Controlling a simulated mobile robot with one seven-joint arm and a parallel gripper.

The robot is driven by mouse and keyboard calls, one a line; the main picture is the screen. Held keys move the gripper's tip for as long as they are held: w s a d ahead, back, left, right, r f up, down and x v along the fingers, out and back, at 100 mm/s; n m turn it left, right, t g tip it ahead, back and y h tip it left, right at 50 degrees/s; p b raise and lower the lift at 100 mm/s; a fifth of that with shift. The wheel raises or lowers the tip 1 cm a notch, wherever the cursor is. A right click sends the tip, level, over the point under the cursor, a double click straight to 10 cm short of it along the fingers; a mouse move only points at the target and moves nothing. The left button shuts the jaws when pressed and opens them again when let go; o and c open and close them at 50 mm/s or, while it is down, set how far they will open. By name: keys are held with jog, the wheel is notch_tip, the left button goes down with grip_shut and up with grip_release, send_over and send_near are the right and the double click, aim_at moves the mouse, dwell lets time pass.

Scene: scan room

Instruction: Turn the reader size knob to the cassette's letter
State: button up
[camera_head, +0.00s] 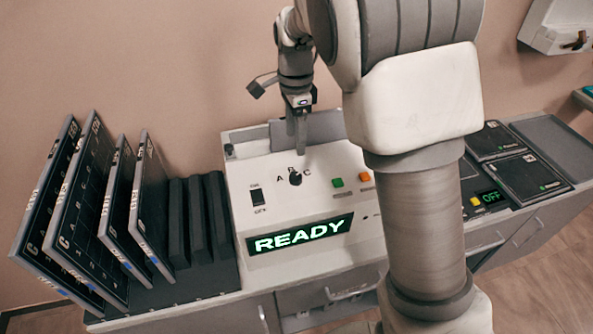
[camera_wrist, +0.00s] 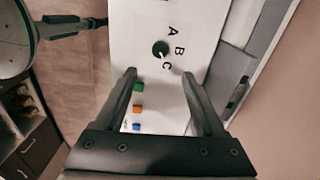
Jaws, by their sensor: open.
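The reader (camera_head: 330,190) is a white console with a lit green READY display (camera_head: 299,234). Its black size knob (camera_head: 295,179) has letters A, B and C around it. In the wrist view the knob (camera_wrist: 160,49) shows a small light mark towards the B and C side; its exact setting is hard to tell. My gripper (camera_head: 298,138) is open and empty, above and behind the knob. In the wrist view the knob lies just beyond and between the fingertips (camera_wrist: 159,73), not touched. Dark cassettes (camera_head: 85,200) stand in the left rack, some bearing a C.
A black ON/OFF switch (camera_head: 257,198) sits left of the knob. Green (camera_head: 337,183) and orange (camera_head: 365,177) buttons sit right of it. My arm hides the counter's middle.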

aim_at(296, 175)
notch_tip(296, 175, down, 12)
jog(key=shift+f, duration=0.1)
dwell(0.4)
grip_shut()
